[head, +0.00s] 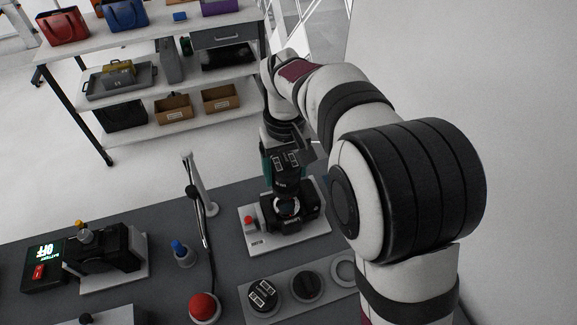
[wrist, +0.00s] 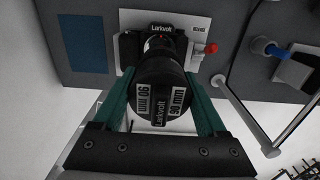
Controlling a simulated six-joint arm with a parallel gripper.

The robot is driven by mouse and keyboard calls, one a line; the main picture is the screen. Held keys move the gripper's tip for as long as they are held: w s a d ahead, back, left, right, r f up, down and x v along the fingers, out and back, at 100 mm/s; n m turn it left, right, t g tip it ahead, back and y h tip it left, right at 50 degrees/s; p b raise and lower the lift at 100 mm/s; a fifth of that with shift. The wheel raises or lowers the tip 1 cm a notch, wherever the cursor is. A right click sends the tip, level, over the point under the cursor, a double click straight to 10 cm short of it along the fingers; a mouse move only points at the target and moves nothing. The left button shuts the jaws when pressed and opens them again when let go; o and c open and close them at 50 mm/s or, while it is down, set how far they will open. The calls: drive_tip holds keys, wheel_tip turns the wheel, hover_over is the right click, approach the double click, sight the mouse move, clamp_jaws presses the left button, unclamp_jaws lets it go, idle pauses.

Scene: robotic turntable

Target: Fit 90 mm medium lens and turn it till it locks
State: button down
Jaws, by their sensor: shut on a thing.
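The 90 mm lens (wrist: 160,88) is a black barrel with white "90 mm" labels, held between the green fingers of my gripper (wrist: 158,82). In the head view my gripper (head: 283,160) points down and the lens (head: 287,185) is upright above the camera body (head: 308,212). The pale mount ring (head: 287,206) shows partly below the lens. I cannot tell whether the lens touches it.
The camera sits on a white plate (head: 256,238) with a red knob (head: 249,220). A grey tray (head: 285,312) in front holds two dark round items and an empty pale ring (head: 345,270). A lamp stand (head: 205,195), blue-topped post (head: 183,252) and red button (head: 204,307) stand left.

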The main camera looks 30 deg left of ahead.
drive_tip(key=shift+f, duration=2.65)
drive_tip(key=shift+f, duration=0.8)
idle(0.9)
drive_tip(key=m, duration=0.3)
drive_tip(key=shift+m, duration=1.7)
